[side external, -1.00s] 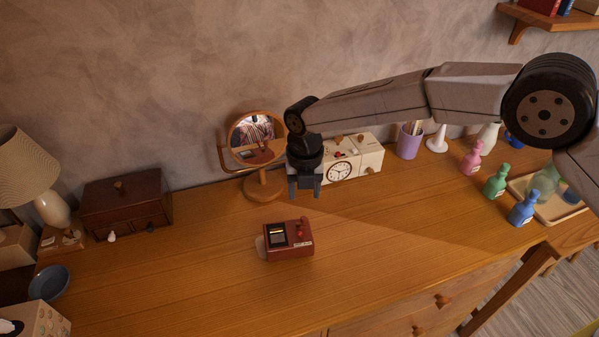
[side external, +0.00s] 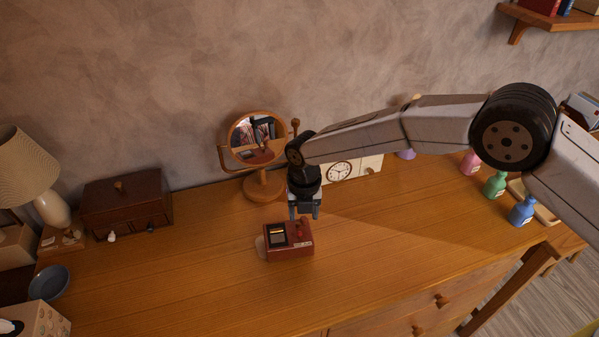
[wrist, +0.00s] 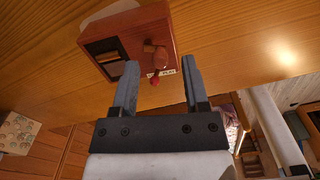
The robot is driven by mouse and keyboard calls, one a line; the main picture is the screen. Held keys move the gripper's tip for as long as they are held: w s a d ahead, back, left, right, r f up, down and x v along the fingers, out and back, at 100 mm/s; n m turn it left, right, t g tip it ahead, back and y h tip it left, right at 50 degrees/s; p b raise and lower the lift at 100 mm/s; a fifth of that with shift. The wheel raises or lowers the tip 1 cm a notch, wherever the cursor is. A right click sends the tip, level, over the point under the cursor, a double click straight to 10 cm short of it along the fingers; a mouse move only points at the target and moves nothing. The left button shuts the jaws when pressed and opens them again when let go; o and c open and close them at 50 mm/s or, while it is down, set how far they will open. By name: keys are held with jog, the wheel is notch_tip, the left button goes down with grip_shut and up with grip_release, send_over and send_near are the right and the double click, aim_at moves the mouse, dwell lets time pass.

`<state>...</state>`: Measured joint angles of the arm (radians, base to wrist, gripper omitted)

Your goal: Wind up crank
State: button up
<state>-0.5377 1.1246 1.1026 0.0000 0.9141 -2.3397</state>
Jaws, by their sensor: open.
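A small dark red box (side external: 287,241) with a dark window on its top sits on the wooden cabinet top. In the wrist view the box (wrist: 120,42) shows a small crank (wrist: 157,56) with a wooden knob and a red tip, beside a pale label. My gripper (side external: 305,215) points down just above and behind the box's right side. Its two fingers (wrist: 156,78) are apart and empty in the wrist view. The crank lies beyond and between the fingertips in that picture. I cannot tell any contact with it.
A round mirror (side external: 256,140) on a wooden stand and a white clock box (side external: 345,170) stand behind. A brown chest (side external: 125,203) and lamp (side external: 50,205) are at left, bottles (side external: 495,184) at right. The wood surface (side external: 180,285) in front is clear.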

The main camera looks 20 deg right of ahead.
jog(key=shift+f, duration=0.35)
jog(key=shift+c, duration=0.2)
grip_shut()
jog(key=shift+m, duration=0.5)
jog(key=m, duration=0.4)
jog(key=shift+s+a, duration=0.2)
jog(key=shift+s, duration=0.05)
jog(key=m, duration=0.6)
jog(key=shift+s+a, duration=0.1)
jog(key=shift+a, duration=0.2)
